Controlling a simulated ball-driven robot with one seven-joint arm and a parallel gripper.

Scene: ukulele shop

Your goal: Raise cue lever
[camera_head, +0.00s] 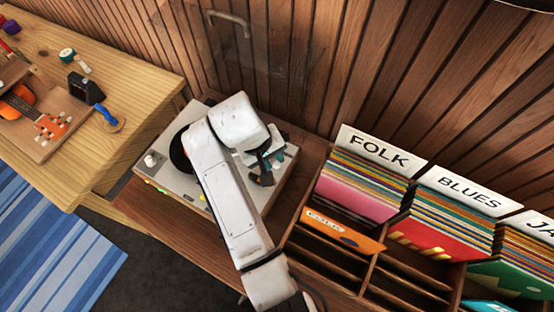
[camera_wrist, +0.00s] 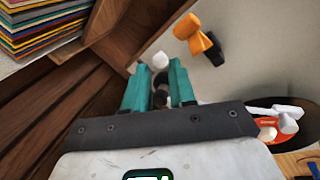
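The turntable (camera_head: 170,179) has a pale deck and stands on a wooden cabinet; my arm crosses in front of it and hides much of it. My gripper (camera_head: 272,160) is over the deck's right side. In the wrist view its teal fingers (camera_wrist: 160,66) are parted. A small white round-topped knob (camera_wrist: 160,60) shows in line with the gap, with dark parts below it between the fingers. I cannot tell whether it is the cue lever or whether a finger touches it. An orange and black piece (camera_wrist: 194,36) stands on the deck beyond the right finger. A white tonearm part (camera_wrist: 287,122) lies near the record.
Record bins with FOLK (camera_head: 378,150) and BLUES (camera_head: 468,189) signs stand right of the turntable. A wooden workbench (camera_head: 120,85) with an orange ukulele (camera_head: 50,126) is at left. A slatted wooden wall (camera_head: 300,60) rises close behind. A blue striped rug (camera_head: 50,245) lies at lower left.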

